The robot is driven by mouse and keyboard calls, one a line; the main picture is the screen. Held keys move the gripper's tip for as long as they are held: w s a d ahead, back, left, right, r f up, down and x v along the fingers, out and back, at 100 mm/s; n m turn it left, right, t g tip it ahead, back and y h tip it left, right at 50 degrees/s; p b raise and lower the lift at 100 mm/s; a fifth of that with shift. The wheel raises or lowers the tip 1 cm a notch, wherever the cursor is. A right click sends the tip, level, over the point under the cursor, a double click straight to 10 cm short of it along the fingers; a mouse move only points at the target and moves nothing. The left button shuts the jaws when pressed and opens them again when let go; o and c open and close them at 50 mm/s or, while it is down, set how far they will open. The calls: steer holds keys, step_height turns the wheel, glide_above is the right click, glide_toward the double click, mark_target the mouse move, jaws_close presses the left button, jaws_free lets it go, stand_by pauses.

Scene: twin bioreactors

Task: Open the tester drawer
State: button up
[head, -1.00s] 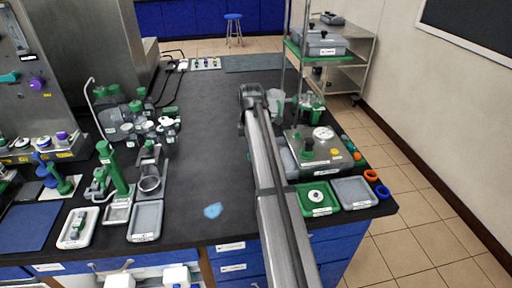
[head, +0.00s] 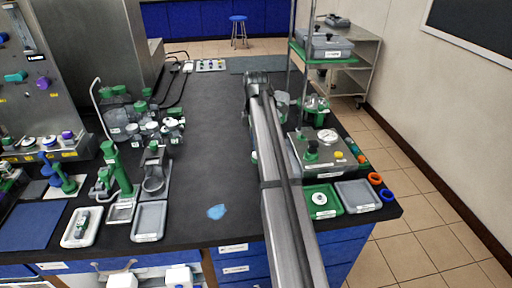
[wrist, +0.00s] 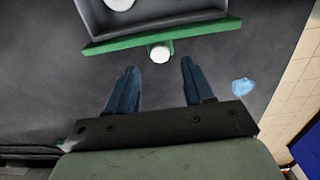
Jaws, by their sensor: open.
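A grey open-topped box, which appears to be the tester drawer (wrist: 172,27), is at the top of the wrist view. It has a green front panel (wrist: 205,37) with a white round knob (wrist: 160,53) at its middle. A white round thing inside is cut off by the picture's edge. My gripper (wrist: 160,72) is open. Its two dark blue fingers stand apart, one on each side of the knob's line, with the knob just beyond the tips and nothing between them. In the head view the steel tester (head: 322,150) with a gauge stands right of my arm, which hides the drawer front.
A light blue patch (head: 216,211) lies on the black bench (head: 205,150), left of my arm; it also shows in the wrist view (wrist: 243,87). A green tray (head: 321,201) and a grey tray (head: 357,196) sit at the front right. Bottles and stands crowd the left; mid-bench is clear.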

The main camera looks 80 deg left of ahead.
step_height(320, 180, up, 9)
stand_by(0.3)
stand_by(0.5)
